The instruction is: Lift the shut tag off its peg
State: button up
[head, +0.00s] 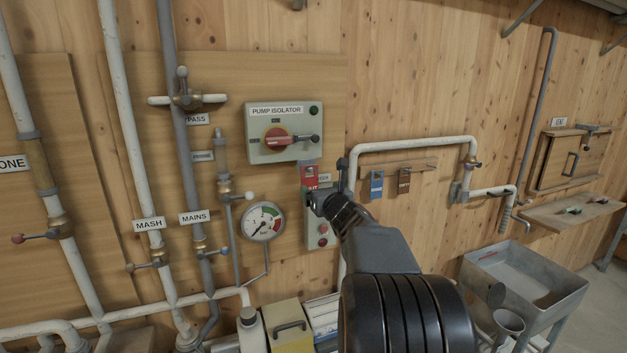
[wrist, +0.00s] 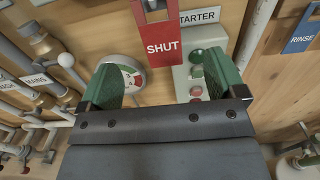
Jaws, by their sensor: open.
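The red shut tag (head: 309,176) hangs just below the pump isolator box (head: 285,131). In the wrist view the tag (wrist: 164,42), lettered SHUT in white, hangs at the top middle, with a grey piece at its upper end. I cannot make out its peg clearly. My gripper (head: 315,200) is open and empty, just below and in front of the tag. In the wrist view its two green-padded fingers (wrist: 162,72) stand apart to the left and right, with the tag's lower edge between and beyond them, apparently not touching.
The starter box (wrist: 197,75) with its buttons is behind the right finger, and a pressure gauge (head: 262,221) is behind the left. A blue tag (head: 377,184) and a brown tag (head: 404,180) hang on a rail to the right. White pipe (head: 400,145) runs nearby.

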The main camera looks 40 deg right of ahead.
aim_at(310, 179)
jog(key=p+x, duration=0.2)
jog(key=x, duration=0.5)
jog(key=shift+w, duration=0.25)
jog(key=shift+c, duration=0.3)
jog(key=c, duration=0.9)
